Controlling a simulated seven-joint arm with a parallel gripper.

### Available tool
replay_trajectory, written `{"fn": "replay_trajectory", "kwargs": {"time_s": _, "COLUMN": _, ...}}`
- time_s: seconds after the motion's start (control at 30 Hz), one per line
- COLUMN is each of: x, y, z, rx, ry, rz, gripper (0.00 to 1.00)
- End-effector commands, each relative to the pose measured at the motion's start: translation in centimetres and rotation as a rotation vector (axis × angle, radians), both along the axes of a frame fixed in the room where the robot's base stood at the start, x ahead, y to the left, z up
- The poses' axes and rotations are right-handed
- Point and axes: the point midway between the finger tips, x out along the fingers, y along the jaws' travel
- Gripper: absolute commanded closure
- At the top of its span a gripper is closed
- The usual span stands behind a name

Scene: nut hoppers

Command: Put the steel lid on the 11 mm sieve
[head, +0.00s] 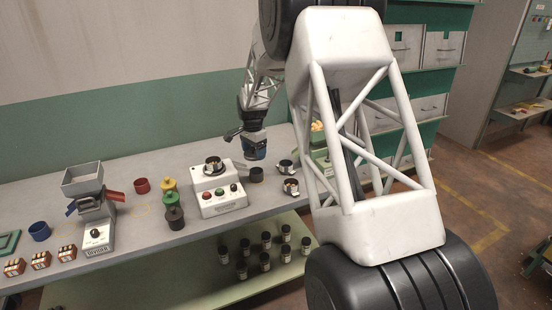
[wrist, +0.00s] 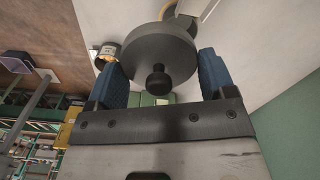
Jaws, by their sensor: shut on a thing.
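My gripper (head: 254,150) hangs above the back right part of the bench. I cannot make out the lid clearly in the head view. Steel ring-shaped sieves stand on the bench to the right, one behind (head: 287,167) and one in front (head: 291,187). Another steel ring (head: 214,166) sits on the white shaker machine (head: 221,199). Their size labels are too small to read, so I cannot tell which is 11 mm.
A dark cup (head: 256,175) stands below my gripper. Several dark jars (head: 265,258) are on the lower shelf.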

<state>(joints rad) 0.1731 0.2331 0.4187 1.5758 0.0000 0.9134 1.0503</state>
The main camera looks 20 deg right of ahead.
Motion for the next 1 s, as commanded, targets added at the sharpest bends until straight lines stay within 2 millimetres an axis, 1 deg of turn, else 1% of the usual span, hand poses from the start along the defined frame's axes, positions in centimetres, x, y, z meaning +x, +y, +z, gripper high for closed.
{"fn": "replay_trajectory", "kwargs": {"time_s": 0.03, "x": 0.6, "y": 1.6, "z": 0.7, "rx": -0.001, "ry": -0.001, "rz": 0.015, "gripper": 0.47}}
{"fn": "replay_trajectory", "kwargs": {"time_s": 0.3, "x": 2.8, "y": 9.1, "z": 3.7, "rx": 0.0, "ry": -0.001, "rz": 0.072, "gripper": 0.47}}
{"fn": "replay_trajectory", "kwargs": {"time_s": 0.4, "x": 3.3, "y": 11.3, "z": 4.6, "rx": 0.0, "ry": -0.001, "rz": 0.088, "gripper": 0.47}}
{"fn": "replay_trajectory", "kwargs": {"time_s": 0.5, "x": 3.6, "y": 13.0, "z": 5.3, "rx": 0.0, "ry": 0.0, "rz": 0.1, "gripper": 0.47}}
{"fn": "replay_trajectory", "kwargs": {"time_s": 0.6, "x": 3.8, "y": 14.0, "z": 5.7, "rx": 0.0, "ry": 0.001, "rz": 0.107, "gripper": 0.47}}
{"fn": "replay_trajectory", "kwargs": {"time_s": 0.7, "x": 3.9, "y": 14.5, "z": 5.9, "rx": 0.001, "ry": 0.001, "rz": 0.111, "gripper": 0.47}}
{"fn": "replay_trajectory", "kwargs": {"time_s": 1.0, "x": 3.9, "y": 14.7, "z": 6.0, "rx": 0.0, "ry": 0.0, "rz": 0.112, "gripper": 0.47}}
